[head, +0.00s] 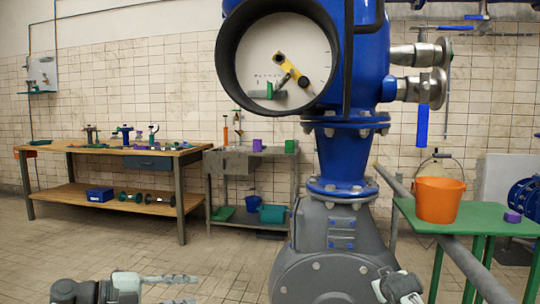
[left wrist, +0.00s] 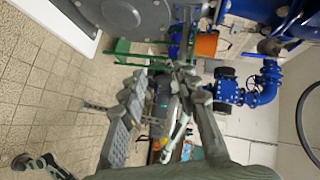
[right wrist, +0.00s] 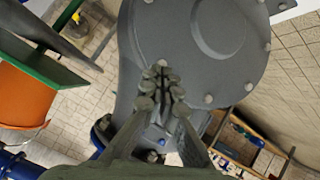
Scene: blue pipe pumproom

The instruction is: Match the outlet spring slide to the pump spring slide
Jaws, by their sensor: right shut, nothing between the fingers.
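I cannot clearly make out which parts are the outlet and pump spring slides. On the blue pump column (head: 345,160), a large black-rimmed round dial (head: 262,50) has a pale face with a yellow bar (head: 287,64) and a green piece (head: 277,94). My left gripper (head: 190,290) is low at the left, open and empty, away from the pump; its spread fingers also show in the left wrist view (left wrist: 165,85). My right gripper (head: 412,297) is low in front of the grey pump casing (head: 335,255); its fingers are together and empty in the right wrist view (right wrist: 160,80).
A wooden bench (head: 100,150) with several fittings stands at the left. A smaller grey table (head: 250,160) is beside it. An orange bucket (head: 438,200) and a purple block (head: 512,217) stand on a green table (head: 480,220) at the right. The tiled floor at the left is clear.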

